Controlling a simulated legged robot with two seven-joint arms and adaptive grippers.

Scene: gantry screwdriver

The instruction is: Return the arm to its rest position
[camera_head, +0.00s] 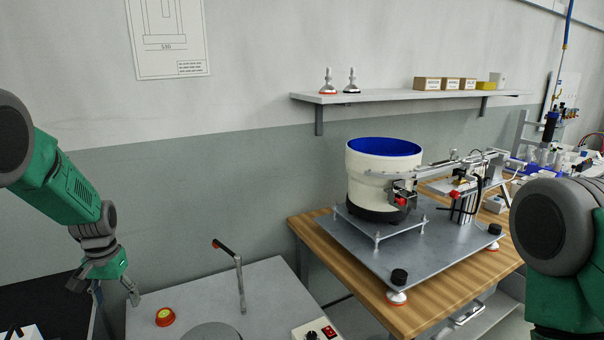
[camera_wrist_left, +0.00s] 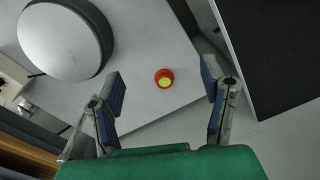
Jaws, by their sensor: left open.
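My left gripper (camera_head: 104,290) hangs at the lower left of the head view, fingers pointing down, above the left edge of a grey table. In the left wrist view, its two blue-padded fingers (camera_wrist_left: 166,92) are spread wide with nothing between them. A small red-orange round piece with a yellow-green centre (camera_head: 166,317) lies on the grey table top. It also shows in the left wrist view (camera_wrist_left: 164,78), beyond the fingertips and apart from them. My right arm shows at the right edge of the head view; its gripper is out of the picture.
A wooden table (camera_head: 310,238) with a white-and-blue bowl feeder (camera_head: 366,180) stands to the right. A dark surface (camera_head: 45,308) is at the left.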

